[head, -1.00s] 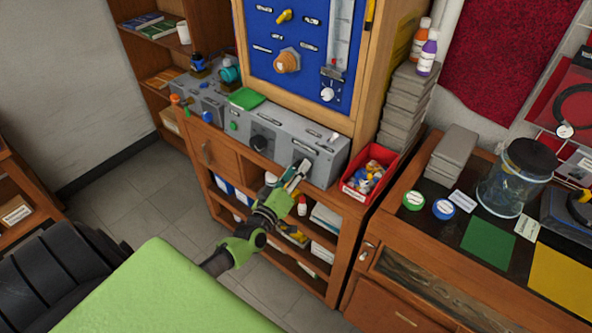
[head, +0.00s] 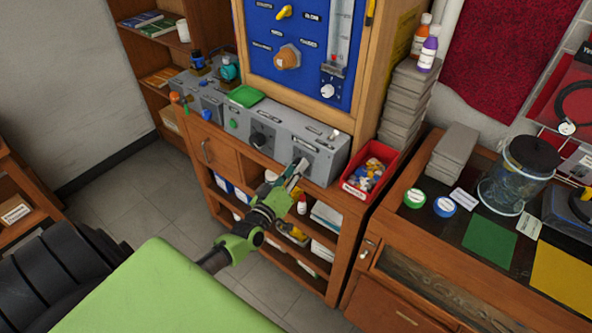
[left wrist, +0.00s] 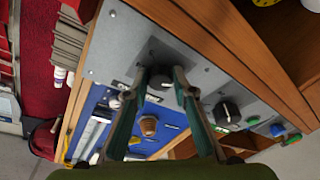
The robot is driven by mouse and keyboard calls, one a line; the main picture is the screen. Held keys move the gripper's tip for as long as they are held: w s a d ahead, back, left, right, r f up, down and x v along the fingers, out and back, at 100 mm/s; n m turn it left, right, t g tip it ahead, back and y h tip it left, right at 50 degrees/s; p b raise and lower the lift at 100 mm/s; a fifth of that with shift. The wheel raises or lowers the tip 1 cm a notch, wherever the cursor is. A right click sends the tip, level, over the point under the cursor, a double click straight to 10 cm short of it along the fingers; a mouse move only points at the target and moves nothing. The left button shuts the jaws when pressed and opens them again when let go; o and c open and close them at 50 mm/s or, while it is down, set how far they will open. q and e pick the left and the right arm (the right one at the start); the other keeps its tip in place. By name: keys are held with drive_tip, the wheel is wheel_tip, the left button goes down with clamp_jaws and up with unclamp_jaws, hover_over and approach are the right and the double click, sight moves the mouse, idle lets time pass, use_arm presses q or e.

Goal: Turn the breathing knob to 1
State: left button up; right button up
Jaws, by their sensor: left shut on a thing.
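A grey control box (head: 228,118) stands on the wooden cabinet under the blue panel. Its front has two black dial knobs. One dial knob (head: 262,140) stands free left of my gripper; it also shows in the left wrist view (left wrist: 226,113). My left gripper (head: 300,164) is at the box's right part, its fingers on either side of the other dial knob (left wrist: 160,83) and shut on it. In the head view the fingers mostly hide this knob. The labels are too small to read, so I cannot tell its setting. My right gripper is not in view.
A red bin (head: 368,172) of small parts stands close to the right of the box. A green pad (head: 244,96) lies on the box top. The blue panel (head: 300,50) with its knobs rises behind. Open shelves (head: 290,235) lie below.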

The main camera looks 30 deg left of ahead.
use_arm(q)
drive_tip(key=m+h+b, duration=0.1)
drive_tip(key=m, duration=0.2)
drive_tip(key=m+h+b, duration=0.1)
drive_tip(key=m, duration=0.2)
drive_tip(key=m+h+b, duration=0.1)
drive_tip(key=m, duration=0.3)
drive_tip(key=shift+a+f+t+h+b, duration=0.1)
drive_tip(key=shift+a+t+h+b, duration=0.2)
drive_tip(key=shift+t+b, duration=0.1)
drive_tip(key=shift+m, duration=0.3)
drive_tip(key=o, duration=1.1)
